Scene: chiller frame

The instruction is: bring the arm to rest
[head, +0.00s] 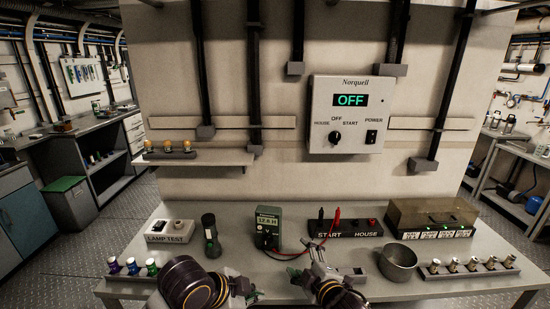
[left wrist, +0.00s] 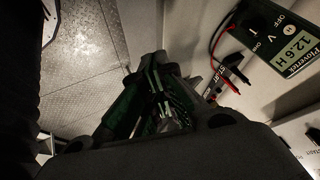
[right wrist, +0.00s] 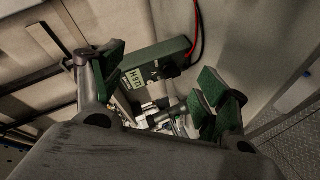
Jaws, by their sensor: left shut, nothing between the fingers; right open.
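My left gripper (head: 246,289) is low over the front edge of the bench, left of centre. Its green-padded fingers are shut with nothing between them; they also show in the left wrist view (left wrist: 163,100). My right gripper (head: 318,253) is over the bench, between the meter and the metal cup. Its fingers stand apart and empty in the right wrist view (right wrist: 160,85). The green meter (head: 268,228) stands behind the two grippers and reads 12.6 H. Neither gripper visibly holds anything.
The bench (head: 185,208) carries a START/HOUSE block (head: 362,228) with red and black probes, a metal cup (head: 398,263), a clear-lidded box (head: 432,216), a flashlight (head: 211,236), a lamp tester (head: 170,231) and two racks of small parts. A control box (head: 350,115) showing OFF hangs above.

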